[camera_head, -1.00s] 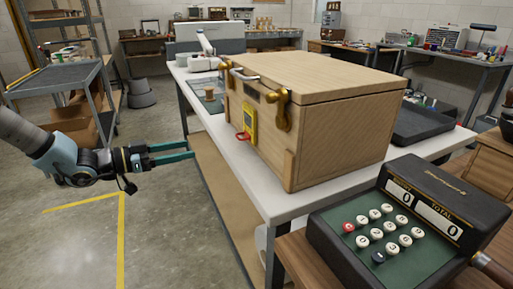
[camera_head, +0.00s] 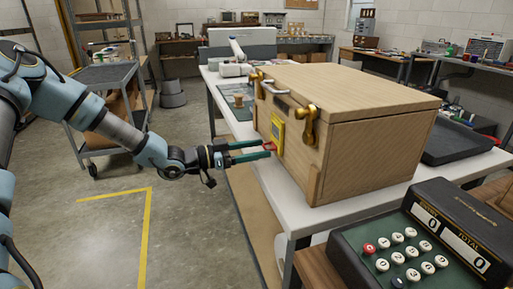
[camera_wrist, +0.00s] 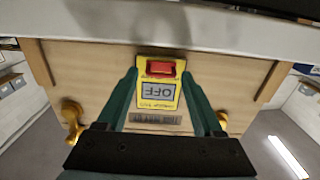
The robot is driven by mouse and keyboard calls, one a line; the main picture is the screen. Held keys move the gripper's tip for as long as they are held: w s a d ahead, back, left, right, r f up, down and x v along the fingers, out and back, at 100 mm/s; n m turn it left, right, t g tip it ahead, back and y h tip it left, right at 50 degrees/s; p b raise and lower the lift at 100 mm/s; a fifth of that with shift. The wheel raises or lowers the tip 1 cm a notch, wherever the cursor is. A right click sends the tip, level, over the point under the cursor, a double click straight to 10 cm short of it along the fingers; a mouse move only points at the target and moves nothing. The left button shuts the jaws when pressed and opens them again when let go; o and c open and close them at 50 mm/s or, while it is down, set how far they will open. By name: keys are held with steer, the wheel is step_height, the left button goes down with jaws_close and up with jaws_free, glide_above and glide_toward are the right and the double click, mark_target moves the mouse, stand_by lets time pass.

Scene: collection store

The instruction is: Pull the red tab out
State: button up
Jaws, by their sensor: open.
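The red tab (camera_wrist: 161,68) shows in the wrist view at one end of a yellow plate (camera_wrist: 157,95) with an "OFF" label. The plate is fixed to the front of a wooden box (camera_head: 345,135). In the head view the red tab (camera_head: 269,146) sits low on the plate, partly hidden by my fingers. My gripper (camera_head: 270,148) is open, its two green fingers pointing at the box front. In the wrist view the fingers lie on either side of the plate and tab, with a gap to each side. I cannot tell whether the fingertips touch the box.
The box stands on a white table (camera_head: 290,210). The floor left of the table is open.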

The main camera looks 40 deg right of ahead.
steer(key=shift+c, duration=0.2)
steer(key=shift+s, duration=0.1)
jaws_close()
stand_by(0.6)
